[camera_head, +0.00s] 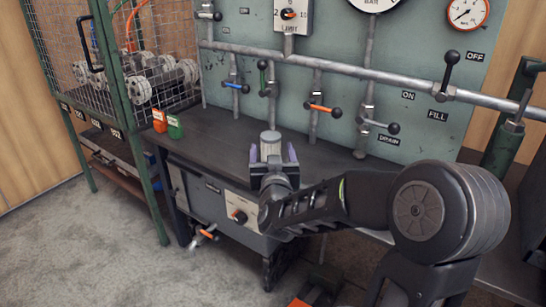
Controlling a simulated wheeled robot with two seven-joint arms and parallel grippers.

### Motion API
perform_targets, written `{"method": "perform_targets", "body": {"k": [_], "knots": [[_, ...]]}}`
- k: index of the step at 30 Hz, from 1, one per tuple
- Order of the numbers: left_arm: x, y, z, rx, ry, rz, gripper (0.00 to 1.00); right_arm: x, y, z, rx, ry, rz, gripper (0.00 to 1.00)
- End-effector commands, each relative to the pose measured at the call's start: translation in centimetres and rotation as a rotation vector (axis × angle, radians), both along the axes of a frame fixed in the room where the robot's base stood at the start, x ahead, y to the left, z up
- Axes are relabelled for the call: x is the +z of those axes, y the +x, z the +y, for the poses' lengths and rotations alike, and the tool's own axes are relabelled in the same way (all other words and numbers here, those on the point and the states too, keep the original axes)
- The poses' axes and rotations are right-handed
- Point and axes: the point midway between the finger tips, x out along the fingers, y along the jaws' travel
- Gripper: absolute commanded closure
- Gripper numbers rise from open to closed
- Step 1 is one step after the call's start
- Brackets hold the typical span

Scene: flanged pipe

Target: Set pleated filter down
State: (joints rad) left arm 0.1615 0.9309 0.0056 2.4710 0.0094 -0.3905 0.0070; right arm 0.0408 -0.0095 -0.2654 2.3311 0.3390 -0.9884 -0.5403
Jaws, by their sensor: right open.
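A grey cylinder, which looks like the pleated filter (270,139), stands upright on the dark bench top (222,128). My right gripper (272,154) reaches over the bench from the right, with one finger on each side of the cylinder. The fingers are open, and the gripper body hides the lower part of the cylinder. I cannot tell whether either finger touches it. My left gripper is not in view.
A red can (159,121) and a green can (175,126) stand at the bench's left end. A mesh cage (70,40) with flanged pipes (165,78) is at left. Valve levers (322,108) and gauges line the panel behind. The bench between cans and gripper is clear.

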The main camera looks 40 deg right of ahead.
Motion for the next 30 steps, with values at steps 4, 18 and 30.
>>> {"method": "perform_targets", "body": {"k": [4, 18, 30], "knots": [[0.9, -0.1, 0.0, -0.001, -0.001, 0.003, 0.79, 0.2, -2.3, 1.7, 0.001, 0.001, -0.001, 0.28], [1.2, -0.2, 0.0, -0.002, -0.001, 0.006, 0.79, 0.0, -3.8, 2.8, 0.001, 0.0, 0.0, 0.28], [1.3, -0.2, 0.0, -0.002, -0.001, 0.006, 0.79, 0.1, -3.7, 2.8, 0.003, 0.004, 0.0, 0.24]]}}
